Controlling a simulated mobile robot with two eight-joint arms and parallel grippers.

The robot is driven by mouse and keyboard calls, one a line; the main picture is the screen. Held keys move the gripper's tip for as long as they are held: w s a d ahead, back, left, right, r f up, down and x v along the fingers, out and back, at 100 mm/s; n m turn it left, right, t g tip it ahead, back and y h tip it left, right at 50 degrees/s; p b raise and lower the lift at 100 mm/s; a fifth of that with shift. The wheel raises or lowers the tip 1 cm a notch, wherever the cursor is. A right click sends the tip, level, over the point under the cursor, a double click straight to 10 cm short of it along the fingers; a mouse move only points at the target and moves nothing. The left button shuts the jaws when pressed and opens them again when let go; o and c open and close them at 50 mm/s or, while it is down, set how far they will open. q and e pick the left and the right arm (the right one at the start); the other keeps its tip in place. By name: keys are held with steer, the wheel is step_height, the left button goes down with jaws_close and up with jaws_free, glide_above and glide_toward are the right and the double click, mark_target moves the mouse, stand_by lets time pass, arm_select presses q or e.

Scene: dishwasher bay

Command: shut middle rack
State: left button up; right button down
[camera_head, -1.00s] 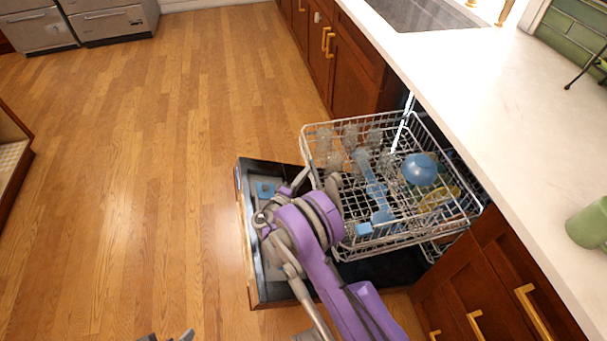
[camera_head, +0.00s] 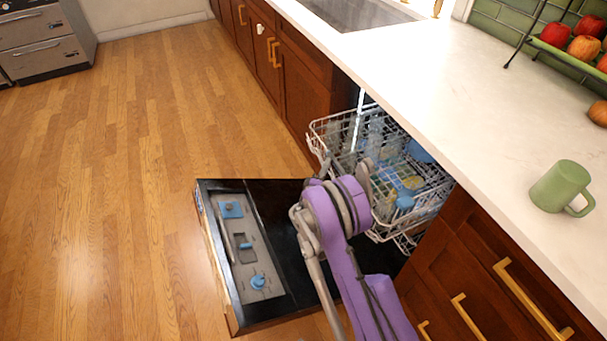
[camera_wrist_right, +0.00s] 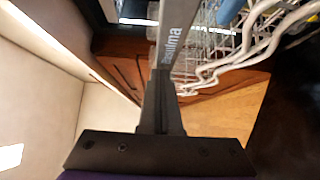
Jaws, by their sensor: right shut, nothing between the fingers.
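The middle rack (camera_head: 330,128) is a white wire basket that sticks partly out of the dishwasher under the counter. It holds glasses, a blue bowl (camera_head: 420,152) and other dishes. My right gripper (camera_head: 364,170) is at the rack's front side, partly hidden behind my purple wrist. In the right wrist view its fingers (camera_wrist_right: 178,30) are shut with nothing between them, and the white rack wires (camera_wrist_right: 235,60) are close beside them. I cannot tell whether they touch the rack. My left gripper is not in view.
The dishwasher door (camera_head: 270,215) is folded down open below the rack. The white counter (camera_head: 480,130) runs above and to the right, with a green mug (camera_head: 561,187) on it. Brown cabinets (camera_head: 470,270) flank the opening. The wooden floor at left is clear.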

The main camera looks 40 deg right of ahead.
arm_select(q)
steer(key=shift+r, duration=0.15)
arm_select(e)
steer(key=s+d, duration=0.2)
steer(key=d, duration=0.9)
steer(key=s+d, duration=0.3)
steer(key=d, duration=0.8)
steer(key=shift+s+d, duration=0.25)
steer(key=shift+d, duration=0.1)
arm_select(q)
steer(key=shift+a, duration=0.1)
arm_select(e)
steer(key=shift+d+r, duration=0.1)
steer(key=shift+r, duration=0.05)
